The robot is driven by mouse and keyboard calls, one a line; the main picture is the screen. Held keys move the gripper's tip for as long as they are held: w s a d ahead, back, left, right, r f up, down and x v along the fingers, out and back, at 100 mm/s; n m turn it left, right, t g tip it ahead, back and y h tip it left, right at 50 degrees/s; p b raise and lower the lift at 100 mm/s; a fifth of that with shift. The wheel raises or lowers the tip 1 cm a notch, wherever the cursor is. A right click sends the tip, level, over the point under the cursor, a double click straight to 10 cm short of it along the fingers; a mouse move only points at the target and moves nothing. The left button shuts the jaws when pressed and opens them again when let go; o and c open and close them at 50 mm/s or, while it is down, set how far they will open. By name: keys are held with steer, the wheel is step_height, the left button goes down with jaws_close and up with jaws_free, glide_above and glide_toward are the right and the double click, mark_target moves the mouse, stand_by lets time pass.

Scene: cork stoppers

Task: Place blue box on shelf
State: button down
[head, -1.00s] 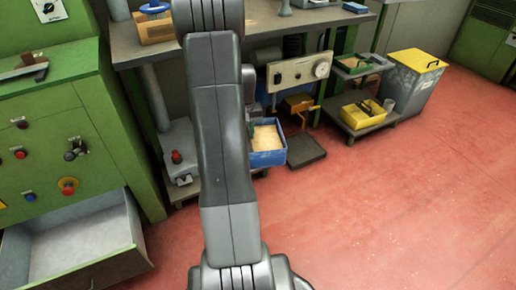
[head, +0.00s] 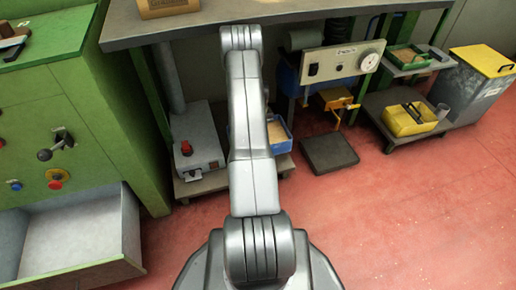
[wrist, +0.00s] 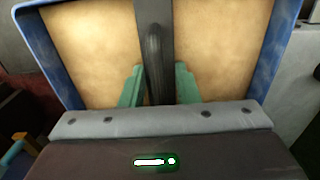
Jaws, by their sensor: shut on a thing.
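The blue box (head: 281,137) has blue rims and tan contents. In the head view it is partly behind my arm, at the low shelf (head: 212,182) under the workbench, right of a grey machine. I cannot tell whether it rests on the shelf. In the wrist view the box (wrist: 275,50) fills the upper picture, with a dark bar across its middle. My gripper (wrist: 158,84) has teal fingers shut on this bar from both sides. The gripper is hidden behind the arm in the head view.
The grey machine (head: 197,140) with a red knob stands left of the box. A dark plate (head: 330,153) lies on the floor to its right. The workbench top (head: 215,28) overhangs above. An open drawer (head: 75,240) juts out at left.

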step_height(320, 180, down, 9)
steer(key=b, duration=0.3)
steer(key=shift+f, duration=0.15)
steer(key=shift+f+b, duration=0.15)
steer(key=shift+b, duration=0.15)
steer(key=c, duration=1.1)
jaws_free()
step_height(320, 180, up, 12)
steer(key=p, duration=0.5)
steer(key=shift+r, duration=0.25)
